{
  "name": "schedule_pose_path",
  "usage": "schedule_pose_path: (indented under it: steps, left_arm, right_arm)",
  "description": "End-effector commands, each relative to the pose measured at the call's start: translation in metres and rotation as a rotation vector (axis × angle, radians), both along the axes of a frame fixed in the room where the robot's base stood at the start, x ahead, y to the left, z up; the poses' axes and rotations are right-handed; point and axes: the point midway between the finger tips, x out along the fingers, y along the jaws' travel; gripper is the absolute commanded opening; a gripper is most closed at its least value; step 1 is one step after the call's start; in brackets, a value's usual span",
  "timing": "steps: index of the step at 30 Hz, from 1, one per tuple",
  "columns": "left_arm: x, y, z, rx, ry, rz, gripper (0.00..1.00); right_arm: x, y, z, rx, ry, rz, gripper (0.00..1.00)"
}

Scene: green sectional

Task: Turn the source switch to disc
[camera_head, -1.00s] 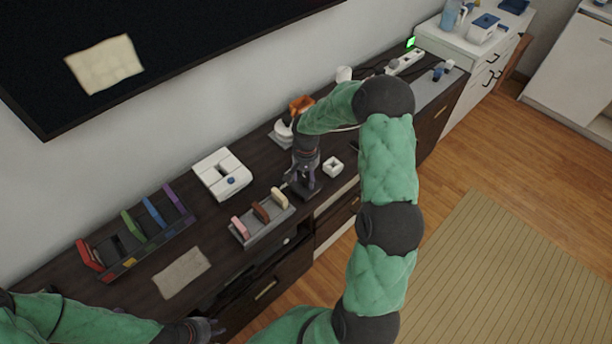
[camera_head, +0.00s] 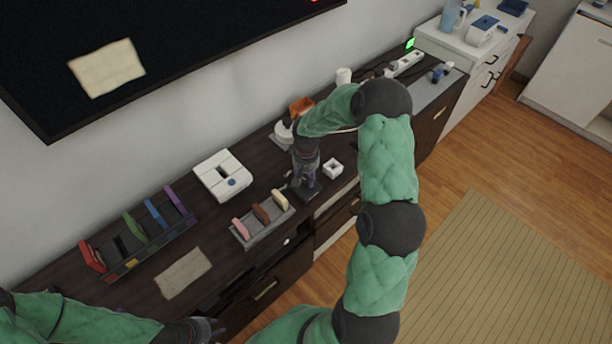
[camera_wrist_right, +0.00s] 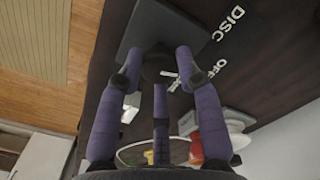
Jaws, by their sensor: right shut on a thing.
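The source switch (camera_wrist_right: 160,62) is a dark round knob on a dark square base plate (camera_wrist_right: 178,22). White lettering DISC (camera_wrist_right: 228,24) and OFF (camera_wrist_right: 216,70) is on the dark surface beside it in the right wrist view. My right gripper (camera_wrist_right: 158,64) has its purple fingers closed around the knob. A small white mark shows at the knob, but I cannot tell which label it points to. In the head view my right gripper (camera_head: 304,184) is down at the switch, which it mostly hides. My left gripper (camera_head: 207,328) is low at the cabinet's front edge; its fingers are unclear.
A grey rack with coloured pieces (camera_head: 262,222) stands just left of the switch, and a small white square holder (camera_head: 333,168) just right. A white box (camera_head: 222,175), a rack of coloured cases (camera_head: 140,236) and an orange-topped item (camera_head: 301,106) are also on the cabinet.

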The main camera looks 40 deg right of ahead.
Motion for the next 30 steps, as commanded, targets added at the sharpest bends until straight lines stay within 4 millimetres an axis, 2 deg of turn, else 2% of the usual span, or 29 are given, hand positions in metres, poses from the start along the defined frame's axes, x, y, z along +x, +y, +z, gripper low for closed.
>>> schedule_pose_path:
  steps: [15, 30]
  left_arm:
    - [0.000, 0.000, 0.020, 0.000, 0.000, 0.000, 0.30]
    - [0.000, 0.000, 0.025, 0.000, 0.000, 0.000, 0.30]
  right_arm:
    - [0.000, 0.000, 0.001, 0.002, 0.002, 0.398, 0.03]
    - [0.000, 0.000, 0.000, 0.001, 0.000, 0.530, 0.03]
